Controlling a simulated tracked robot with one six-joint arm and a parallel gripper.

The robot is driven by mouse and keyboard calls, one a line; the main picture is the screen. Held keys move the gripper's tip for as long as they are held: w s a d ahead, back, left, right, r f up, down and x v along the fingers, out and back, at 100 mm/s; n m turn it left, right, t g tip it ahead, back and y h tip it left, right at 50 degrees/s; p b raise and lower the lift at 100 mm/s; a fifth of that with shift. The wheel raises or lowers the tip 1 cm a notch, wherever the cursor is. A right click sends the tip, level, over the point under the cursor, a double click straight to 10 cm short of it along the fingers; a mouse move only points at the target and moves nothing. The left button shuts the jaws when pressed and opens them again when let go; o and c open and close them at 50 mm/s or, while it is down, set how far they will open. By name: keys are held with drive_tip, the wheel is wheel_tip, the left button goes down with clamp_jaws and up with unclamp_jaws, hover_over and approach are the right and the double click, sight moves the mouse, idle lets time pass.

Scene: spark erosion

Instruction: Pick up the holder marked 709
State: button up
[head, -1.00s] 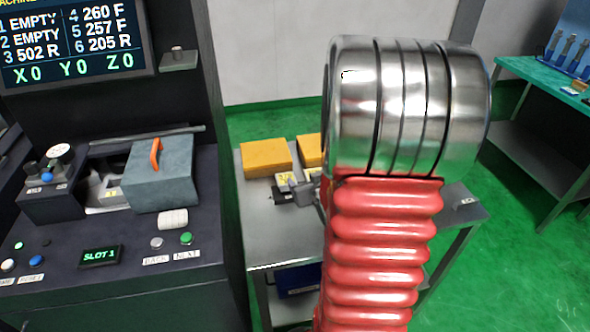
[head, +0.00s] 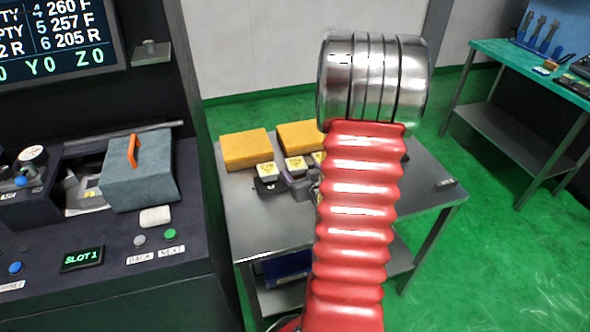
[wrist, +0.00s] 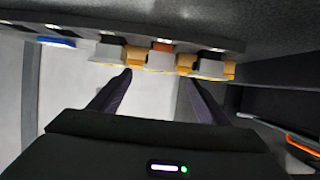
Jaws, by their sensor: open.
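Several small holders with yellow labels stand in a row on the metal table (head: 240,228) in the head view: a left one (head: 267,170), a middle one (head: 295,164) and one partly hidden by my arm. I cannot read which is marked 709. In the wrist view, grey holders with yellow parts line the top: left (wrist: 106,49), middle (wrist: 160,57) and right (wrist: 212,67). My gripper (wrist: 157,76) is open and empty, its two fingers reaching toward the row, around the middle holder's position in the picture. Contact cannot be told. In the head view my arm mostly hides the gripper.
Two yellow boxes, left (head: 245,150) and right (head: 300,134), lie behind the holders. The machine console (head: 150,255) with its grey, orange-handled box (head: 140,172) stands left. A green-topped bench (head: 490,58) stands at the right. Green floor lies between the table and bench.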

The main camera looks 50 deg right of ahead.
sight(296, 165)
drive_tip(key=shift+x, duration=3.15)
drive_tip(key=shift+w, duration=0.1)
drive_tip(key=shift+x, duration=2.7)
drive_tip(key=c, duration=1.6)
